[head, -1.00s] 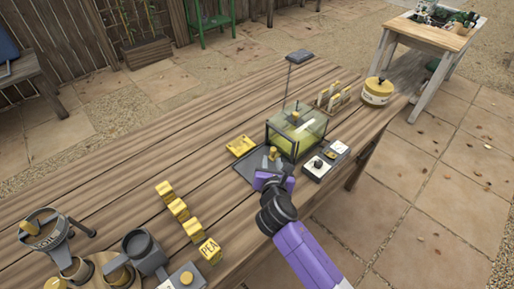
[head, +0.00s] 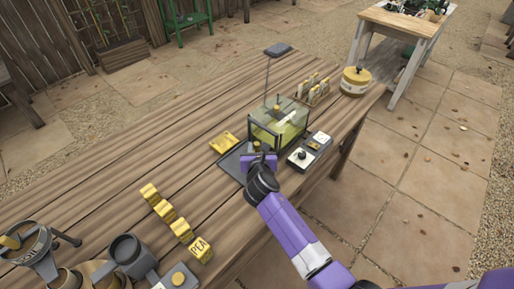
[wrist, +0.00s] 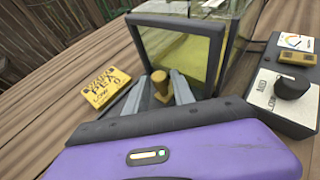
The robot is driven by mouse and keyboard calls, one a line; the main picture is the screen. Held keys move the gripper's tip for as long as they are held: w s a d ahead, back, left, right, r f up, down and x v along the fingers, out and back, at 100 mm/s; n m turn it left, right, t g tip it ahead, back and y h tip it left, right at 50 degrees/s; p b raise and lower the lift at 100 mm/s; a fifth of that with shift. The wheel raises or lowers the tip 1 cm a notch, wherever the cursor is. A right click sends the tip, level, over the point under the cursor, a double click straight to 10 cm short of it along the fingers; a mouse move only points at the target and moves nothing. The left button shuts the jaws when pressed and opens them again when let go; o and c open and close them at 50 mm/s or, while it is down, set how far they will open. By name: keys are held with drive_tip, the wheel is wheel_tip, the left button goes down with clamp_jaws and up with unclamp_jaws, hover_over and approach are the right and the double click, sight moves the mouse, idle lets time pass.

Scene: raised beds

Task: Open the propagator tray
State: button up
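The propagator (head: 282,125) is a glass-sided box with a dark frame and yellow-green inside, standing at a dark flat tray (head: 232,164) on the bench. A yellow knob (head: 257,146) stands at its near side; a second yellow knob (head: 277,108) shows near its top. My gripper (head: 258,156) is low at the near side. In the wrist view, its two grey fingers (wrist: 164,90) are apart, with the near yellow knob (wrist: 160,84) between or just beyond them. I cannot tell whether they touch it. The box's dark-framed front (wrist: 180,55) rises behind the knob.
A control box with a dial (head: 301,156) sits close right of the propagator. A yellow label plate (head: 223,142) lies to its left. Yellow blocks (head: 166,211), a yellow-banded tin (head: 354,82) and a thin post (head: 267,75) stand on the bench.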

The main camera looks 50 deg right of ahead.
drive_tip(key=shift+c, duration=0.2)
clamp_jaws()
idle(1.2)
